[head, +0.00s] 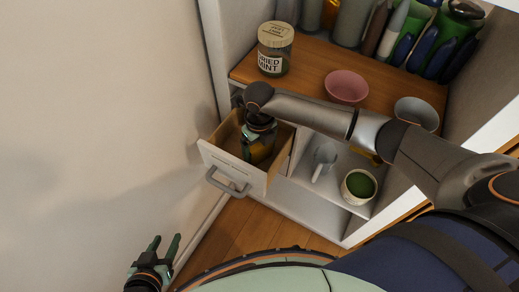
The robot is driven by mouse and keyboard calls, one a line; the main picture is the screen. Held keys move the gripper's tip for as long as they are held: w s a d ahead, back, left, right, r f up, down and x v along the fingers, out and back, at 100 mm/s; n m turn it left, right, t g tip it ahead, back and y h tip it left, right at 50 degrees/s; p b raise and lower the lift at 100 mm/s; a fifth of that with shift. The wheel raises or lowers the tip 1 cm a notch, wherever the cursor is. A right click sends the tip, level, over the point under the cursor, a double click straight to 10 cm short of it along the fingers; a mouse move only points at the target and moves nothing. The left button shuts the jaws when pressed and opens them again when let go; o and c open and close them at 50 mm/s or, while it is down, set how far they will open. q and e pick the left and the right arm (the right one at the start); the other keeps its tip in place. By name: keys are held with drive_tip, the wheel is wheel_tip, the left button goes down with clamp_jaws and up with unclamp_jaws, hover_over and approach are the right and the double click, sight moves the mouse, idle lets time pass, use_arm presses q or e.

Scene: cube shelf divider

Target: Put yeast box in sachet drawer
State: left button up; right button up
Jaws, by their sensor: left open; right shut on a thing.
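The sachet drawer (231,169) is pulled open at the left of the shelf unit, with a white front, a grey handle and wooden inner walls. My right arm reaches in from the right, and my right gripper (257,143) points down inside the open drawer. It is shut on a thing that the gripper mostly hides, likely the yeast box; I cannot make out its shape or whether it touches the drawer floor. My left gripper (162,252) is open and empty at the lower left, in front of the drawer and apart from it.
A dried mint jar (274,49), a pink bowl (346,87) and a grey bowl (416,112) stand on the wooden shelf. Below are a grey scoop (324,161) and a cup of green contents (359,186). A white wall (100,120) bounds the left.

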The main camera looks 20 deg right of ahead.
drive_tip(key=shift+f, duration=0.15)
drive_tip(key=o, duration=1)
wheel_tip(320, 180, up, 12)
drive_tip(key=p, duration=0.3)
drive_tip(key=shift+f, duration=0.2)
drive_tip(key=shift+r, duration=0.4)
